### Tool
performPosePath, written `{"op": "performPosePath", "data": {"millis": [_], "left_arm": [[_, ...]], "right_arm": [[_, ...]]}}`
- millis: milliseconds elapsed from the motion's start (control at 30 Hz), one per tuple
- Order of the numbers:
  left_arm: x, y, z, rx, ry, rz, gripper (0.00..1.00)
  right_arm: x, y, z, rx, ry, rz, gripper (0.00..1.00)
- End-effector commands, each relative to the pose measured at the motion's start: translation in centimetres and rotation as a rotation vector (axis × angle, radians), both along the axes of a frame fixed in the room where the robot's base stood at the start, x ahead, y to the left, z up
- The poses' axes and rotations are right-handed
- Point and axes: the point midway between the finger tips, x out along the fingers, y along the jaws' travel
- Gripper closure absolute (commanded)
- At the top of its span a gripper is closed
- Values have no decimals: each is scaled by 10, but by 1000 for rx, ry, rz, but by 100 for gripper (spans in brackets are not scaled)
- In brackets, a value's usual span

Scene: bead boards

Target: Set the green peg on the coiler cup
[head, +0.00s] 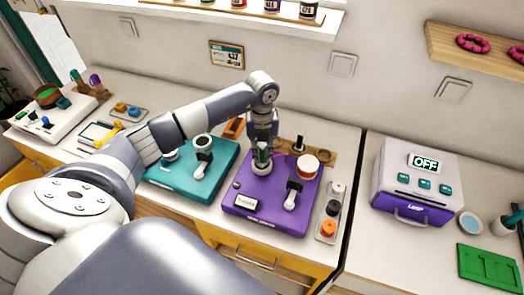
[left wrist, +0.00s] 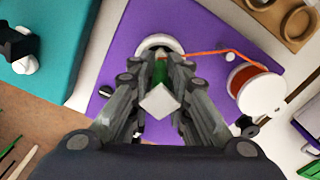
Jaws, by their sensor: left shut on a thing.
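The green peg (left wrist: 160,74) is between the fingers of my left gripper (left wrist: 160,62), its pale square end toward the wrist camera. In the head view my left gripper (head: 262,157) points down over the purple board (head: 243,198), and a bit of green shows between its fingers. The white round cup (left wrist: 150,44) on the purple board lies just beyond the fingertips and is partly hidden by them. I cannot tell whether the peg touches the cup. My right gripper is not in view.
An orange cord (left wrist: 208,52) runs from the cup to a red and white spool (left wrist: 257,90). A teal board (head: 178,179) stands to the left. A tray of knobs (head: 330,208) and a purple-fronted box reading OFF (head: 417,181) stand to the right.

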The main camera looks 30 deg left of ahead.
Motion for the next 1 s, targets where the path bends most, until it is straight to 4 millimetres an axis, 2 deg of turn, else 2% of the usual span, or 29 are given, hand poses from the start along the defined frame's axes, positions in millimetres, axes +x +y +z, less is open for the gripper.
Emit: {"op": "performPosePath", "data": {"millis": [167,200,300,667,1000], "left_arm": [[0,0,0,0,0,1,100],[0,0,0,0,0,1,78],[0,0,0,0,0,0,59],[0,0,3,0,0,0,59],[0,0,34,1,0,1,59]], "right_arm": [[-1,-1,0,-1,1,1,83],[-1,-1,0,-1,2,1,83],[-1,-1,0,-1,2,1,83],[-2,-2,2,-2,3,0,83],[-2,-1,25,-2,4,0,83]]}}
